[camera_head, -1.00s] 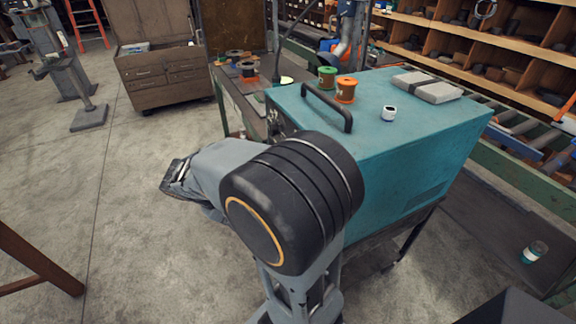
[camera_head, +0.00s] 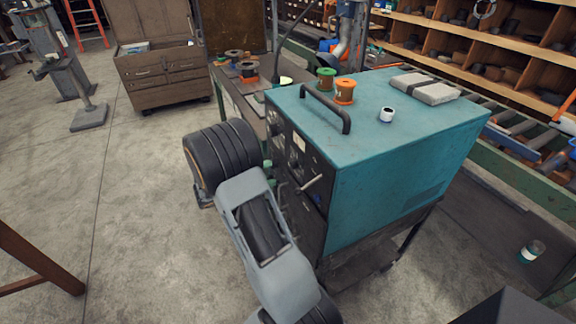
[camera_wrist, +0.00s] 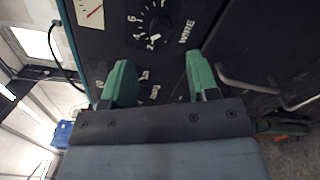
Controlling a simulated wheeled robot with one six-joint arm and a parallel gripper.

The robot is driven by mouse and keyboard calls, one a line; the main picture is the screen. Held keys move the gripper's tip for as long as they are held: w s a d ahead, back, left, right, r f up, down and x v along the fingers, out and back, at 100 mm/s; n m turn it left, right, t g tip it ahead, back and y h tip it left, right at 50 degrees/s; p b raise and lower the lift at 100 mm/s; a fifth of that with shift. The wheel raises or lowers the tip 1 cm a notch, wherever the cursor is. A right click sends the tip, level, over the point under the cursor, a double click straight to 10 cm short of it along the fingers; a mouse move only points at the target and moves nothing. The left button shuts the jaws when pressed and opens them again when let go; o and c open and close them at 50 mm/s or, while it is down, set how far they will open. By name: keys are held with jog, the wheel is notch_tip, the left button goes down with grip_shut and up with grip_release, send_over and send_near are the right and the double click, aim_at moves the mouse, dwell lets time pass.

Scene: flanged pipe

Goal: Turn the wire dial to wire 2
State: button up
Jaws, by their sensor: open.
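The wire dial (camera_wrist: 158,27) is a black knob with white numerals around it on the dark front panel, beside the word WIRE, near the top of the wrist view. Its pointer setting is too small to read surely. My gripper (camera_wrist: 158,78) has two green fingers spread apart and empty. In the wrist view the dial lies beyond and between the fingertips, apart from them. In the head view the dark panel (camera_head: 321,168) is on the left face of the teal machine (camera_head: 400,165); my arm hides part of it and most of my gripper.
A gauge with a red needle (camera_wrist: 92,12) is left of the dial. A grey bar handle (camera_wrist: 252,84) sticks out right of my fingers. A white cup (camera_head: 387,115), spools (camera_head: 345,91) and a grey block (camera_head: 426,88) rest on the machine. Floor to the left is open.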

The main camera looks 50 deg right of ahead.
aim_at(290, 167)
jog(key=shift+p+x, duration=0.55)
jog(key=shift+x, duration=3)
jog(key=c, duration=0.9)
